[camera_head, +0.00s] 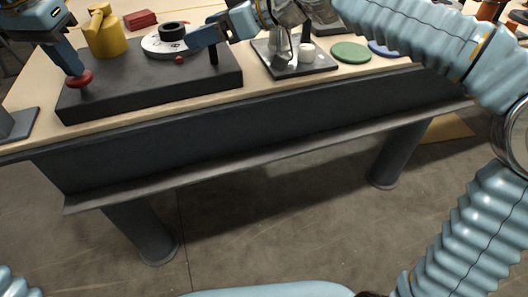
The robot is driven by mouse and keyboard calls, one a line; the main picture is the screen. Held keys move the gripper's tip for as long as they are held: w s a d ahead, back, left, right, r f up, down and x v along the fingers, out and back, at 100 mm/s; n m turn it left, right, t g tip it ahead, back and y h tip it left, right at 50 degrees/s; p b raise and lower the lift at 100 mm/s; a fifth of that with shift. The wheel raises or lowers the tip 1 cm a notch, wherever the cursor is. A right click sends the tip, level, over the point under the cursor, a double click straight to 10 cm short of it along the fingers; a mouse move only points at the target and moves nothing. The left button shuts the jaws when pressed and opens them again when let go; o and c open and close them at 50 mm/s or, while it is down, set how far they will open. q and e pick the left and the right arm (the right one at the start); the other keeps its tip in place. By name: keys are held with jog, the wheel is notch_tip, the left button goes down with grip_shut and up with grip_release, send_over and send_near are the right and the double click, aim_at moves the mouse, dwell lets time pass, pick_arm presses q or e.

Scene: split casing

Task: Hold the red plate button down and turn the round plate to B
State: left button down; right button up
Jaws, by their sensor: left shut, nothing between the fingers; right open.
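The red button (80,83) sits at the left front of the dark base block (135,88). My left gripper (77,70) is shut and empty, its tip pointing down at the button's top and seeming to touch it; how far the button is pressed cannot be told. The pale round plate (153,45) lies on the block's back part and carries a black knob (173,31). My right gripper (207,38) is open beside the plate's right edge, near a short dark post (214,54). The letters on the plate are not readable.
A small red ball-like piece (179,60) is at the plate's front edge.

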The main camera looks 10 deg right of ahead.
jog(key=shift+s+m+t+h, duration=0.1)
jog(key=shift+m+t+h, duration=0.3)
jog(key=shift+m+t, duration=0.3)
jog(key=f+v, duration=0.1)
jog(key=v, duration=1.1)
jog(key=s+d+f+m+g+h, duration=0.1)
jog(key=d+f+g, duration=0.1)
jog(key=f, duration=0.7)
jog(key=s+d+f+g+h, duration=0.1)
jog(key=d+f+g, duration=0.1)
jog(key=f, duration=0.8)
jog(key=s+d+f+m+g+h, duration=0.1)
jog(key=s+d+f+g, duration=0.1)
jog(key=f, duration=0.8)
jog(key=shift+d+m+g+h, duration=0.3)
pick_arm(q)
jog(key=shift+r, duration=0.1)
pick_arm(e)
jog(key=shift+r, duration=0.1)
pick_arm(q)
notch_tip(320, 180, up, 6)
jog(key=p, duration=0.6)
jog(key=shift+r, duration=0.9)
pick_arm(e)
jog(key=shift+r, duration=2.8)
